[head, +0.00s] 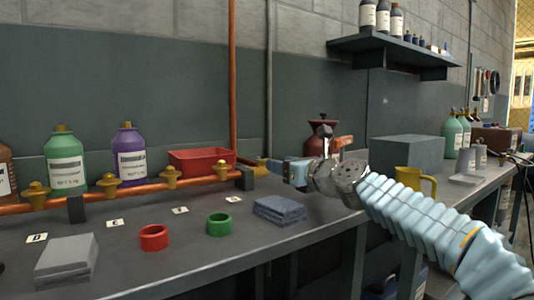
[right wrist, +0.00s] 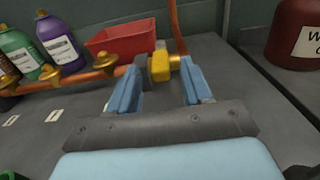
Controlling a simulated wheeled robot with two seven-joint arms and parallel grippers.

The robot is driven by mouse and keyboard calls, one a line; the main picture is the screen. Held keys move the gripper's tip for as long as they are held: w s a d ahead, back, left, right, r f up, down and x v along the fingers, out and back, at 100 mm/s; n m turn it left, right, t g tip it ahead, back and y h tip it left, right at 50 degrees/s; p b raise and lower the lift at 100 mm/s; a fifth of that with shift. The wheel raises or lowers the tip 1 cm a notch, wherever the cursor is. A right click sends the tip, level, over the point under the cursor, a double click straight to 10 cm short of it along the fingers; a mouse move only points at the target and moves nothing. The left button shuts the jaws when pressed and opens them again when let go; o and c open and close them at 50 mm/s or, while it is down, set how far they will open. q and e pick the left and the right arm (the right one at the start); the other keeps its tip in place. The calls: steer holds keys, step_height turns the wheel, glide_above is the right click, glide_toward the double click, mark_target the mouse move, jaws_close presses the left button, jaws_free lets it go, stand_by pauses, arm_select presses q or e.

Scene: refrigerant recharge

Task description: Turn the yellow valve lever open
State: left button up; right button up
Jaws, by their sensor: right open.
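The yellow valve lever (right wrist: 160,67) is a short yellow block beside a brass fitting on the copper pipe. In the head view the lever (head: 257,161) shows at the right end of the pipe run, partly hidden by my gripper. My right gripper (head: 272,168) comes in from the right with its blue fingers pointing at the lever. In the right wrist view my right gripper (right wrist: 164,66) is open, and the lever appears between the two fingertips. I cannot tell whether either finger touches it. My left gripper is not in view.
The copper pipe (head: 130,189) with several brass valves runs along the bench. A red tray (head: 201,160) stands behind it. A red can (head: 320,138) is behind my right gripper. Green ring (head: 219,225), red ring (head: 154,238) and blue cloths (head: 280,210) lie in front.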

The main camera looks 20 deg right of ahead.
steer(key=p+x, duration=0.2)
steer(key=x, duration=0.4)
steer(key=shift+r, duration=0.1)
steer(key=shift+w+a, duration=0.1)
steer(key=shift+w, duration=0.3)
steer(key=shift+c, duration=0.5)
jaws_close()
